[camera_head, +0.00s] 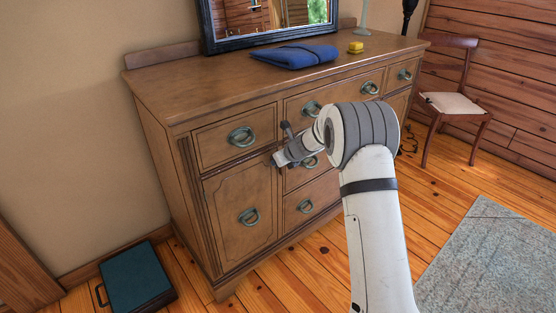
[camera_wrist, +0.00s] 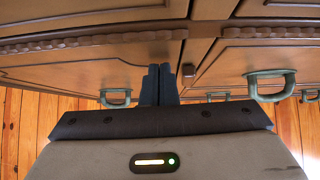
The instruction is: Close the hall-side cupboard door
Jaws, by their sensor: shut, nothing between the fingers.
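The brown cupboard door (camera_head: 227,190) is the lower left panel of the wooden dresser, below a drawer. It has a green ring handle (camera_head: 249,217) and looks about flush with the front; a small gap cannot be ruled out. My gripper (camera_head: 277,161) is shut and empty at the door's upper right corner, close to the front. In the wrist view, the shut fingers (camera_wrist: 160,72) point at the dresser front near the end of a carved edge, with the door's handle (camera_wrist: 115,98) to their left. Contact cannot be told.
Drawers with ring handles fill the dresser's middle, partly hidden by my arm. A blue cloth (camera_head: 294,56), a yellow block (camera_head: 355,47) and a mirror (camera_head: 270,20) are on top. A teal case (camera_head: 137,277) lies on the floor at left. A chair (camera_head: 455,102) stands at right.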

